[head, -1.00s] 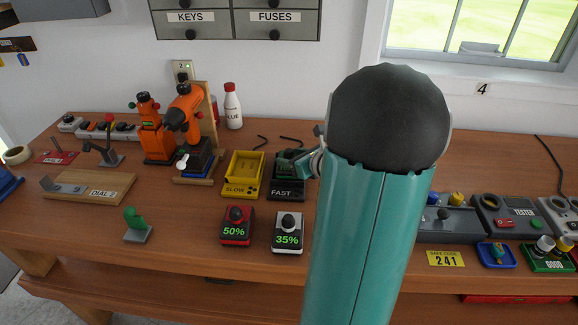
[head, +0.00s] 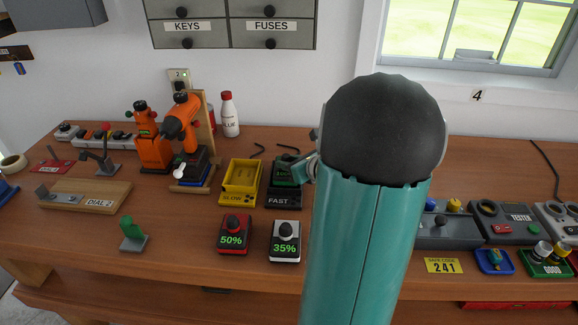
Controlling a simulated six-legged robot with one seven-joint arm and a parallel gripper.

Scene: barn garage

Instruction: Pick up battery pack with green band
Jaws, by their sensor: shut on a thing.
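The battery pack with the green band (head: 284,173) is dark with a green readout, partly hidden by my gripper. It is at the black charger marked FAST (head: 282,201); I cannot tell whether it is seated or just above it. My gripper (head: 303,168) reaches in from the right and is shut on this pack; my own arm hides most of it. A red battery pack reading 50% (head: 234,233) and a white one reading 35% (head: 285,241) stand on the bench in front of the chargers.
The yellow charger marked SLOW (head: 240,182) is empty, left of the black one. Orange drills (head: 180,120) and a glue bottle (head: 230,115) stand behind. Testers (head: 508,218) are at the right. My arm blocks the middle of the bench.

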